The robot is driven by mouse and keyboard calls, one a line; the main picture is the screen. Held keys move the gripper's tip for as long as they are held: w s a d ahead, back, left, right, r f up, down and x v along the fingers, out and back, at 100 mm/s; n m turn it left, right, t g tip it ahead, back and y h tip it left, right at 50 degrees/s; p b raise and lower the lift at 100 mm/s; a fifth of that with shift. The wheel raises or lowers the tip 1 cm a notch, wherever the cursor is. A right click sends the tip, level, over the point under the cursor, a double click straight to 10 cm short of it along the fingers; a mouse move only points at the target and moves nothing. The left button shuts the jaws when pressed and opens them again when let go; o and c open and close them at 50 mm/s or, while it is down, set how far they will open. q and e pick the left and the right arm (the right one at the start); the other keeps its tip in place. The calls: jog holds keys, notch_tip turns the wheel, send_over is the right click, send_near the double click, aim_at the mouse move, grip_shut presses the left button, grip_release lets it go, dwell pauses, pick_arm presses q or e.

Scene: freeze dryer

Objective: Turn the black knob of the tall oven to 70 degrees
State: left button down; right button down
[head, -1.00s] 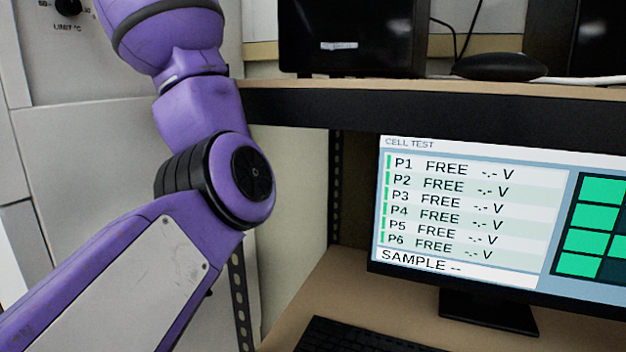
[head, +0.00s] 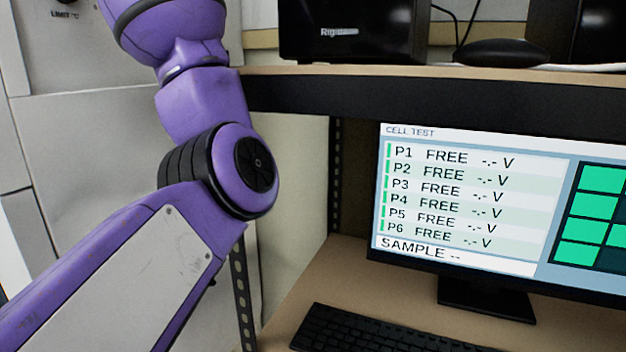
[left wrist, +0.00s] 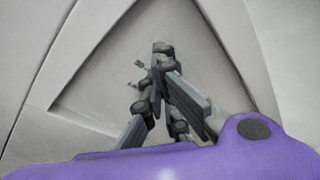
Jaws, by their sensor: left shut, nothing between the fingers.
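The tall grey oven (head: 90,135) stands at the left of the head view, partly behind my left arm. Only the bottom edge of a black knob (head: 68,1) shows at the top edge, above a "LIMIT °C" label (head: 64,15). Its setting is cut off by the frame. In the left wrist view, my left gripper (left wrist: 162,48) is shut and empty in front of a plain pale grey surface with a triangular outline. No knob shows there, and I cannot tell whether the fingertips touch the surface. My right gripper is in neither view.
A wooden shelf with a black front edge (head: 420,108) stands right of the oven and carries black equipment (head: 355,25). Below it, a monitor (head: 465,200) and a black keyboard (head: 375,332) occupy the desk (head: 300,285). A perforated metal post (head: 243,300) stands beside my left arm.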

pick_arm(q)
jog(key=shift+f, duration=0.8)
jog(key=shift+a+f, duration=0.1)
jog(key=shift+s+a, duration=0.1)
jog(key=shift+s, duration=0.1)
jog(key=v, duration=0.6)
jog(key=shift+w+d, duration=0.25)
jog(key=shift+w, duration=0.15)
